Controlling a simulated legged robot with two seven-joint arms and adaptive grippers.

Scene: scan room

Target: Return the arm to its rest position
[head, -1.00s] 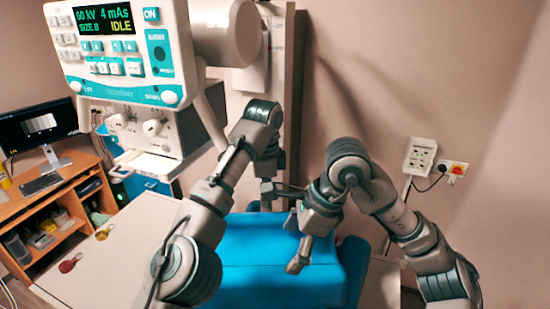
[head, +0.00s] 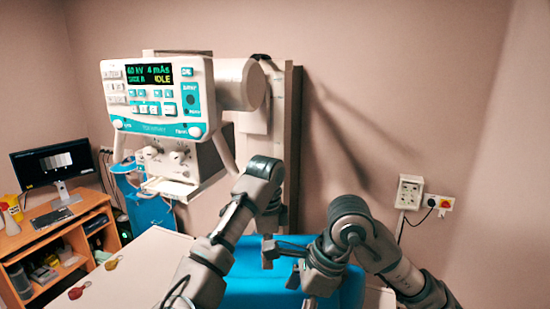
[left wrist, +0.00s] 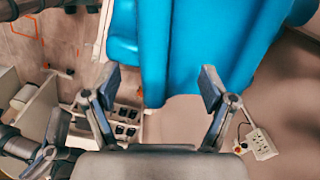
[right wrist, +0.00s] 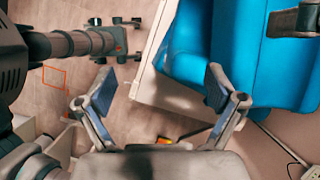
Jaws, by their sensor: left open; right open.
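In the head view my left arm comes in from the bottom left and bends above the blue padded seat (head: 255,293); its gripper is hidden there. In the left wrist view my left gripper (left wrist: 155,85) is open and empty, with blue padding beyond its fingertips. My right arm comes in from the bottom right and bends down over the seat. In the right wrist view my right gripper (right wrist: 158,88) is open and empty, above the floor and a white surface's edge beside the blue padding.
A white X-ray unit (head: 152,105) reading IDLE hangs left of my arms, beside a grey wall column (head: 290,130). A white tabletop (head: 130,275) lies at lower left. A wooden desk (head: 45,235) with a monitor (head: 53,165) is far left. A socket box (head: 409,192) is on the wall at right.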

